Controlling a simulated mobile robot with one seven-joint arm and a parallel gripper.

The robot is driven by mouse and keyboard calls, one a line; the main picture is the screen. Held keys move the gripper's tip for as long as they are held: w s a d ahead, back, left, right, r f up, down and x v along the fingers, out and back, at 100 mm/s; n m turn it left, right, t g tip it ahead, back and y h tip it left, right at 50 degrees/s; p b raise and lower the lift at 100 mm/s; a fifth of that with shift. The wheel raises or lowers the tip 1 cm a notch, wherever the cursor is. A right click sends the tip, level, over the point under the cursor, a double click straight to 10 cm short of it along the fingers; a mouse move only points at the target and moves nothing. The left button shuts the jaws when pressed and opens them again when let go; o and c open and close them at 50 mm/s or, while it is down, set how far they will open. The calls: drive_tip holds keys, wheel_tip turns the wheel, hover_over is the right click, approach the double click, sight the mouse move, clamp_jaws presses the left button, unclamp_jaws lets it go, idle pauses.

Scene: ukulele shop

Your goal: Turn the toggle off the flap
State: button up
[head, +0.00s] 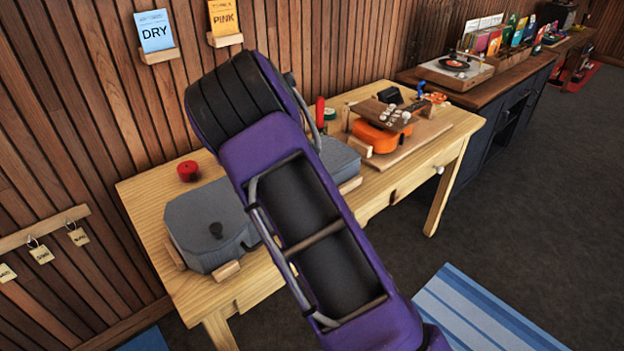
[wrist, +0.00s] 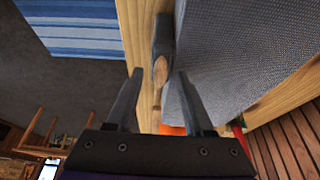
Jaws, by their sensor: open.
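My arm covers the case's middle in the head view and hides my gripper there. In the wrist view my gripper (wrist: 160,72) is open, its two dark fingers apart. Beyond and between the fingertips is a small tan wooden piece (wrist: 160,70) against a dark grey strip, beside the grey case's fabric side (wrist: 245,45). It looks clear of both fingers. I cannot make out a separate flap.
Wooden blocks (head: 226,270) stand against the case. A red round item (head: 188,171) sits behind it. An orange ukulele body (head: 380,137) lies on a board at the table's right. The blue striped rug (head: 470,310) and dark floor in front are clear.

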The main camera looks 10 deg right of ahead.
drive_tip(key=v, duration=1.7)
drive_tip(key=shift+r, duration=0.2)
drive_tip(key=shift+a, duration=0.15)
